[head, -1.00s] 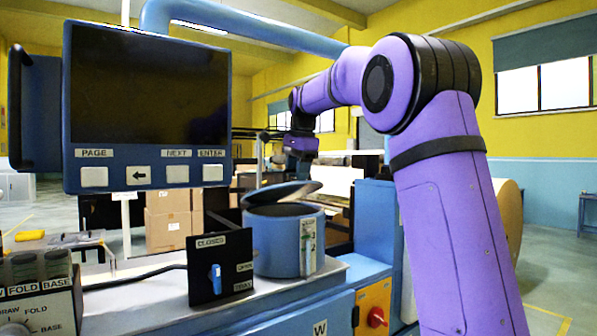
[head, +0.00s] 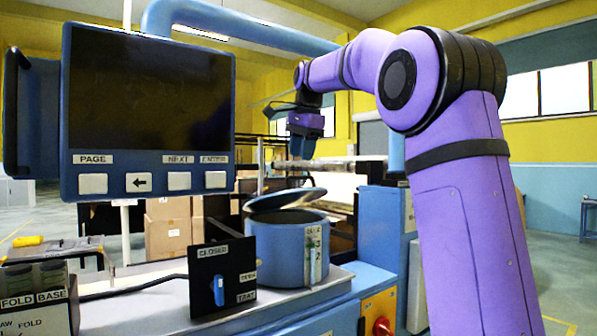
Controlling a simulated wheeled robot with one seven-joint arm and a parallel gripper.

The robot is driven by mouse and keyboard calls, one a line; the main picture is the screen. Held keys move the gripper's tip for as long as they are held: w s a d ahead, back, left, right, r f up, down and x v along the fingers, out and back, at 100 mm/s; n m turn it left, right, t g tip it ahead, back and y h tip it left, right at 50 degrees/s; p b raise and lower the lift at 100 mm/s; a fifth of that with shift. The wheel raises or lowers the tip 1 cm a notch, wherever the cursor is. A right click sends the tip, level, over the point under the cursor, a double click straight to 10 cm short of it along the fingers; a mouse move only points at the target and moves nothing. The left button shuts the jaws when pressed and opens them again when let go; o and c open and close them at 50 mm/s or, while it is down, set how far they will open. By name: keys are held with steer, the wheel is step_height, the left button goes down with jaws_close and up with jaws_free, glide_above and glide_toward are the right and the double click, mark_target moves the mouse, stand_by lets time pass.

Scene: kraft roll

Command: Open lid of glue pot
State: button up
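The glue pot (head: 283,248) is a blue round pot with a level strip on its front, standing on the grey machine top. My gripper (head: 302,152) hangs above and behind the pot, pointing down, apart from the lid. It is small in the view, and I cannot tell whether its fingers are open or shut.
A black switch panel (head: 222,276) with a blue lever stands in front of the pot at left. A large screen (head: 148,88) with buttons fills the upper left. A red knob (head: 382,326) is at lower right. Cardboard boxes (head: 167,228) stand behind.

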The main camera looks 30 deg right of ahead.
steer(key=shift+x, duration=2.7)
steer(key=shift+c, duration=0.2)
jaws_close()
